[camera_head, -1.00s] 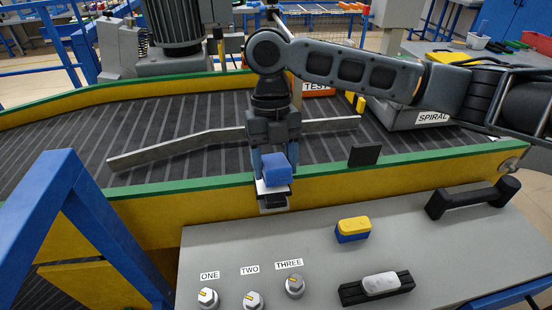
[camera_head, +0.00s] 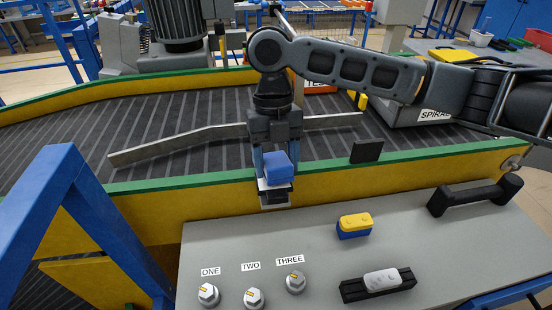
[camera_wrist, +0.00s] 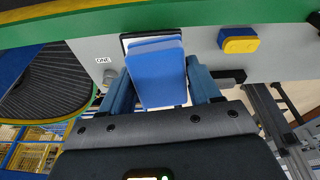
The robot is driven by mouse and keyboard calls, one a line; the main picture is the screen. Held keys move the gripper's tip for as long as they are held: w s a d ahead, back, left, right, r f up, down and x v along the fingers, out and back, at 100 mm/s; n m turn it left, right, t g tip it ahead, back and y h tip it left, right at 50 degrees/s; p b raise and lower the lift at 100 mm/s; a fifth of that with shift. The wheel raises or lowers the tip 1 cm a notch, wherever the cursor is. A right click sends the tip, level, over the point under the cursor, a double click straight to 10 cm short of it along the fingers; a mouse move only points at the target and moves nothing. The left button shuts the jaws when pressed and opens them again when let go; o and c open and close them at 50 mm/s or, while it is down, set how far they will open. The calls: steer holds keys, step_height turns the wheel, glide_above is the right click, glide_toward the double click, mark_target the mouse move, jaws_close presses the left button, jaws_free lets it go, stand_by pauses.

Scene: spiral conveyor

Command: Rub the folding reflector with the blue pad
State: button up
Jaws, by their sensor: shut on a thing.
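The blue pad (camera_head: 278,168) is a small block held between the fingers of my gripper (camera_head: 275,160), which points down over the near green edge of the conveyor. In the wrist view the pad (camera_wrist: 157,72) fills the space between the two blue fingers. Just under the pad is a small dark and pale plate on the conveyor's near side (camera_head: 274,196), which looks like the folding reflector. In the wrist view its dark edge (camera_wrist: 126,42) shows behind the pad. The pad covers most of it, and I cannot tell whether they touch.
A grey panel with knobs (camera_head: 208,294), a yellow-and-blue block (camera_head: 354,226), a slider (camera_head: 381,281) and a black handle (camera_head: 474,195) lies in front. A black upright plate (camera_head: 365,151) stands on the green edge to the right. A metal guide rail (camera_head: 180,146) crosses the belt.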

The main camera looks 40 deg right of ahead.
steer(key=shift+s+f+b, duration=0.1)
steer(key=shift+f+b, duration=0.2)
steer(key=shift+f, duration=0.3)
stand_by(0.6)
steer(key=shift+r, duration=0.15)
steer(key=shift+a, duration=0.1)
steer(key=shift+w+a+f, duration=0.2)
steer(key=shift+w+a, duration=0.2)
steer(key=shift+a, duration=0.25)
steer(key=shift+r, duration=0.1)
steer(key=shift+s+d, duration=0.35)
steer(key=shift+d, duration=0.2)
steer(key=shift+p+v, duration=1.95)
steer(key=shift+v, duration=1.05)
